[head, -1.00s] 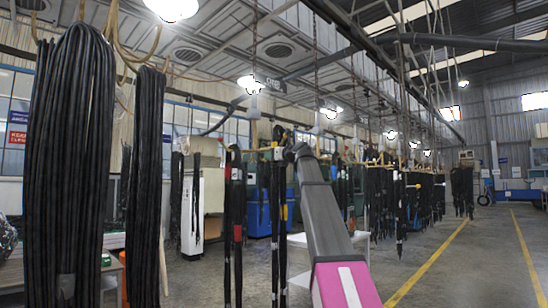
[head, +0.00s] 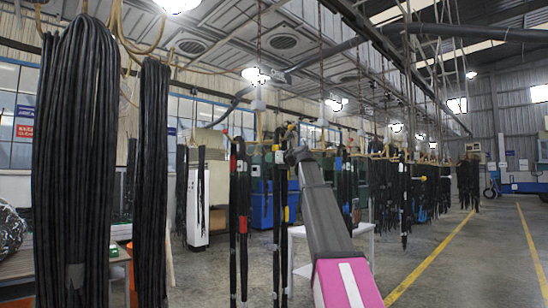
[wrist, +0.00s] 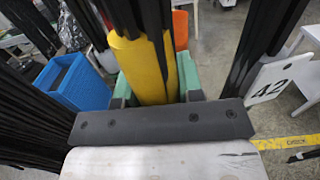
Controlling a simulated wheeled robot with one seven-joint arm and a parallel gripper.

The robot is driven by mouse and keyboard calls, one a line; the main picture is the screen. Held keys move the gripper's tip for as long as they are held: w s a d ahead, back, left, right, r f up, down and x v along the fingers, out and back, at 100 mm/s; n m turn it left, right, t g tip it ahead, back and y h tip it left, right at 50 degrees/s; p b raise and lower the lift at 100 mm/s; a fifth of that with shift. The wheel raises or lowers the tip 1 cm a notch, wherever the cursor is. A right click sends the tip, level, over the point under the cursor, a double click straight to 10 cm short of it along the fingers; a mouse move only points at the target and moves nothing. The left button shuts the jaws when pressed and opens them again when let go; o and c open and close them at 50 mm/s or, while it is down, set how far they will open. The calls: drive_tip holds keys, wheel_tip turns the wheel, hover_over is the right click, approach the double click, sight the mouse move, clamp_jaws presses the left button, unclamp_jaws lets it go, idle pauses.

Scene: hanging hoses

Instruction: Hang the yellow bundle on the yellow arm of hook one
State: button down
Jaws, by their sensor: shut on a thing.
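The yellow bundle is a set of black hoses with a thick yellow band (wrist: 138,68). In the wrist view the green fingers of my gripper (wrist: 155,90) are shut on this band, with black hoses running beside it. In the head view my gripper is mostly hidden behind my arm's end; the bundle hangs there as dark strands with yellow tape (head: 286,213) lower down. Hook one and its yellow arm cannot be told apart among the hooks overhead.
A red-banded hose bundle (head: 243,226) hangs just left of the held one. Large black bundles (head: 76,150) hang at the near left. A blue crate (wrist: 72,84) is below. Open floor (head: 455,245) lies right.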

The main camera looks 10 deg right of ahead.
drive_tip(key=shift+w+a+f, duration=0.1)
drive_tip(key=shift+w+f, duration=0.1)
drive_tip(key=shift+f, duration=0.75)
drive_tip(key=c, duration=0.7)
unclamp_jaws()
drive_tip(key=shift+f, duration=0.1)
